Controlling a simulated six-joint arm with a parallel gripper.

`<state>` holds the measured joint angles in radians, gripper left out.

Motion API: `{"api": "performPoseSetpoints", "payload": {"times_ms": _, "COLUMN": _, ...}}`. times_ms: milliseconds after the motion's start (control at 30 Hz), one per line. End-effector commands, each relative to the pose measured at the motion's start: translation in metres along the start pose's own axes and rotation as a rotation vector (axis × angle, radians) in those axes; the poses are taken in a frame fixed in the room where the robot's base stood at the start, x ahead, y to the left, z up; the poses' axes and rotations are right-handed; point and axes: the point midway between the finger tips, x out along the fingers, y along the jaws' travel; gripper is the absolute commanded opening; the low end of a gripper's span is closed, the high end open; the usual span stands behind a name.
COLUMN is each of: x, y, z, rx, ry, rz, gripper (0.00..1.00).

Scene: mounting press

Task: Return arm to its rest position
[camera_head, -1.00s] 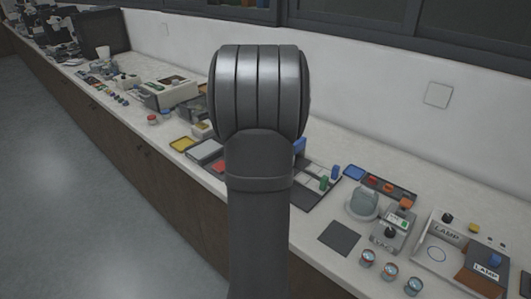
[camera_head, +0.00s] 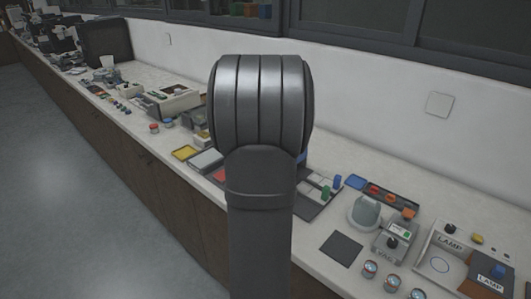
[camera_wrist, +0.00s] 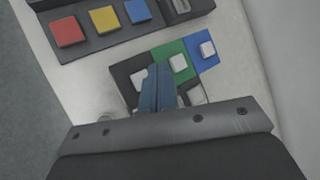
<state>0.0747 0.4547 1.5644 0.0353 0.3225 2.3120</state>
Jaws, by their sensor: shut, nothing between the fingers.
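My gripper (camera_wrist: 158,80) shows in the wrist view with its two blue-grey fingers together and nothing between them. It is above a group of black, green (camera_wrist: 172,62) and blue (camera_wrist: 201,48) mats, with small pale blocks on them. The fingers cover part of the black and green mats. I cannot tell how high above them the fingertips are. In the head view my own arm fills the middle and hides the gripper.
A dark tray (camera_wrist: 115,40) with red, yellow and blue squares lies at upper left in the wrist view. In the head view, the long bench holds a yellow tray (camera_head: 185,153), a grey-domed device (camera_head: 364,211), several small jars and lamp boxes (camera_head: 450,240). A dark square mat (camera_head: 341,248) is bare.

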Motion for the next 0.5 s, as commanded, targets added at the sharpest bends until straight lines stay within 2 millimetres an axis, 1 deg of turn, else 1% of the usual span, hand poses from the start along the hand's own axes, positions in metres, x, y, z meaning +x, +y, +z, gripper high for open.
{"api": "performPoseSetpoints", "payload": {"times_ms": 167, "x": 0.007, "y": 0.005, "z": -0.005, "rx": 0.0, "ry": 0.001, "rz": 0.001, "gripper": 0.0}}
{"api": "performPoseSetpoints", "payload": {"times_ms": 300, "x": 0.017, "y": 0.013, "z": -0.013, "rx": 0.001, "ry": 0.002, "rz": 0.002, "gripper": 0.0}}
{"api": "performPoseSetpoints", "payload": {"times_ms": 333, "x": 0.011, "y": 0.008, "z": -0.007, "rx": 0.0, "ry": -0.003, "rz": -0.003, "gripper": 0.0}}
{"api": "performPoseSetpoints", "payload": {"times_ms": 500, "x": -0.009, "y": -0.007, "z": 0.007, "rx": 0.0, "ry": -0.003, "rz": -0.003, "gripper": 0.0}}
